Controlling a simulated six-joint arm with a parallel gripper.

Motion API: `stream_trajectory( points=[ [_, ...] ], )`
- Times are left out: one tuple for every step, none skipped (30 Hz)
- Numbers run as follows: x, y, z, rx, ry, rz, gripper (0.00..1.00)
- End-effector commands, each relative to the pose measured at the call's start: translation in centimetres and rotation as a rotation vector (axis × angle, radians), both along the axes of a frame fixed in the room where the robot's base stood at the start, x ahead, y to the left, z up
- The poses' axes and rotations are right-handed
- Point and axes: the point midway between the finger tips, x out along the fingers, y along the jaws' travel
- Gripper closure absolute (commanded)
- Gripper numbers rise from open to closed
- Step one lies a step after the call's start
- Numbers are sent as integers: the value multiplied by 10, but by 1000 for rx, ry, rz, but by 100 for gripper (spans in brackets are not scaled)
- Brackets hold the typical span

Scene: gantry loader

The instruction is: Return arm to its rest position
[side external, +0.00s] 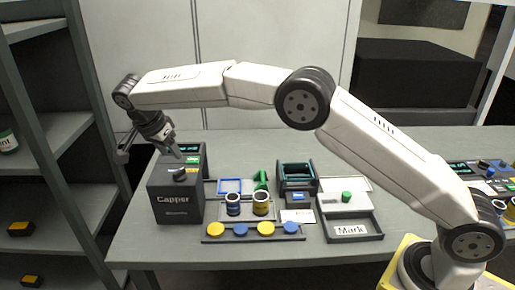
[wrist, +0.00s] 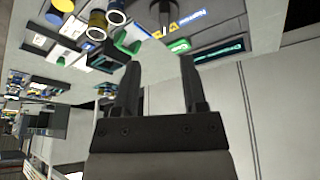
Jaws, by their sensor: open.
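My gripper (side external: 148,150) is up at the left end of the bench, beside and above the dark Capper machine (side external: 176,205). In the wrist view my gripper (wrist: 160,64) shows two dark fingers standing apart with nothing between them. My arm reaches from its base at the right across the bench, with its elbow raised. The gripper looks close to the Capper's top in the side view; the exact gap cannot be told.
A tray (side external: 254,238) with yellow and blue caps lies in front of a blue-labelled jar (side external: 233,208) and a yellow-labelled jar (side external: 261,207). A dark bin (side external: 297,174) and a Mark station (side external: 350,231) stand to the right. Shelves (side external: 62,150) stand at the left.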

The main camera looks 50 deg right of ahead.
Motion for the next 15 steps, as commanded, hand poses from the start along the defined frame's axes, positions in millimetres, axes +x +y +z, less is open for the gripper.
stream_trajectory(
  points=[
    [-2, -5, 0, 8, 10, 29, 46],
    [-4, -8, 0, 12, 18, 51, 46],
    [-6, -13, -1, 20, 28, 82, 46],
    [-8, -16, -2, 27, 35, 106, 46],
    [-10, -19, -3, 33, 43, 133, 46],
    [-14, -24, -4, 41, 52, 167, 46],
    [-16, -27, -5, 48, 59, 193, 46],
    [-19, -31, -6, 55, 66, 218, 46],
    [-23, -35, -7, 64, 74, 253, 46],
    [-26, -38, -8, 70, 80, 279, 46],
    [-30, -42, -9, 76, 86, 305, 46],
    [-34, -46, -10, 84, 91, 338, 46],
    [-37, -50, -11, 91, 96, 363, 46],
    [-41, -53, -12, 97, 101, 387, 46],
    [-46, -57, -14, 104, 106, 421, 46]
  ],
)
